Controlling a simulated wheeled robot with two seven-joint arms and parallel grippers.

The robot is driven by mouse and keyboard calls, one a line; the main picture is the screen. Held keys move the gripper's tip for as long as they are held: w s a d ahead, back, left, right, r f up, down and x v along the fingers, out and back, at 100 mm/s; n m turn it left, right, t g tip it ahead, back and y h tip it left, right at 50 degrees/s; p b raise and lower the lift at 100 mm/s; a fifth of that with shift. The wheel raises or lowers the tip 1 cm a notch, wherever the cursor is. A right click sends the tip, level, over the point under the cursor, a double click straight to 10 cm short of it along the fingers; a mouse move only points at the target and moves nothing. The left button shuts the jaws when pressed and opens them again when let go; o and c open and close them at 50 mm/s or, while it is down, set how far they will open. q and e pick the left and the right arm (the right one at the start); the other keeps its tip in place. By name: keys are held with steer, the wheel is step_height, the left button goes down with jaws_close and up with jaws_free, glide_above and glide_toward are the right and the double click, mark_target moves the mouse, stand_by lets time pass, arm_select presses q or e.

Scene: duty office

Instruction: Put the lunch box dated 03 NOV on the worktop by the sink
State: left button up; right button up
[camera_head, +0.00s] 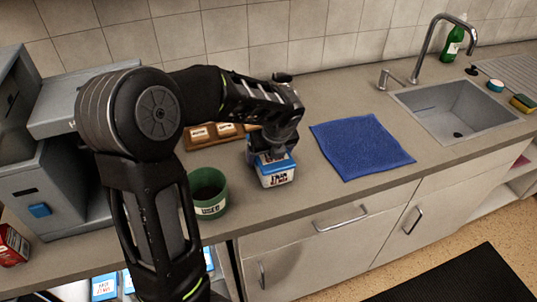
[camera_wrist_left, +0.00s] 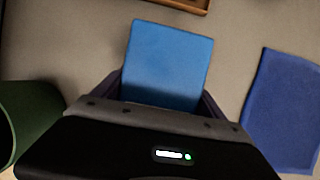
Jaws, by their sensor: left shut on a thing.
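A small lunch box (camera_head: 275,172) with a blue lid and a white front label is at the worktop left of the blue cloth. The label's date is too small to read surely. My left gripper (camera_head: 270,151) is shut on this box from above. In the left wrist view its blue lid (camera_wrist_left: 168,65) sits between the fingers. I cannot tell whether the box touches the worktop (camera_head: 335,100). The steel sink (camera_head: 460,112) is at the right. My right gripper is not in view.
A blue cloth (camera_head: 361,147) lies between the box and the sink. A green cup (camera_head: 209,193) stands left of the box, and a wooden tray (camera_head: 213,137) behind it. A grey machine (camera_head: 45,185) fills the left. More blue-lidded boxes (camera_head: 105,287) show below the worktop.

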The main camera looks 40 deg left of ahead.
arm_select(q)
steer(key=shift+f, duration=0.1)
steer(key=o, duration=1.7)
steer(key=shift+o, duration=0.2)
steer(key=v, duration=1.2)
